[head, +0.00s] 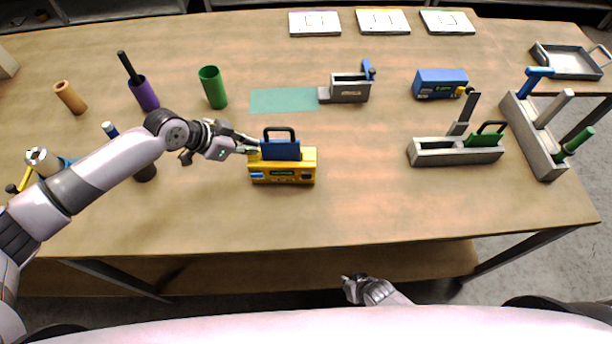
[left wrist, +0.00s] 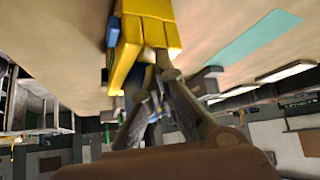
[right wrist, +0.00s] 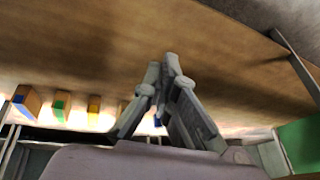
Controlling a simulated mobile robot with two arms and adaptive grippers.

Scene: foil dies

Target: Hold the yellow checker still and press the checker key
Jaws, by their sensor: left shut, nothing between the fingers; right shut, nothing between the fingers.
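The yellow checker (head: 283,178) stands on the table near its front, with small blue, green and dark parts on its front face. A blue block (head: 280,152) with a dark loop handle sits at its top. Which part is the checker key I cannot tell. My left gripper (head: 255,146) is shut and empty, its tips at the upper left end of the checker. In the left wrist view the shut fingertips (left wrist: 157,62) are against or very close to the checker (left wrist: 148,35); contact is unclear. My right gripper (head: 346,280) is shut and empty, in front of the table edge.
A green mat (head: 284,100) and a grey fixture (head: 350,90) lie behind the checker. A grey holder with a green block (head: 455,151), a blue box (head: 440,83) and a rack (head: 535,135) stand right. A green cup (head: 213,88) stands left. The table front right is clear.

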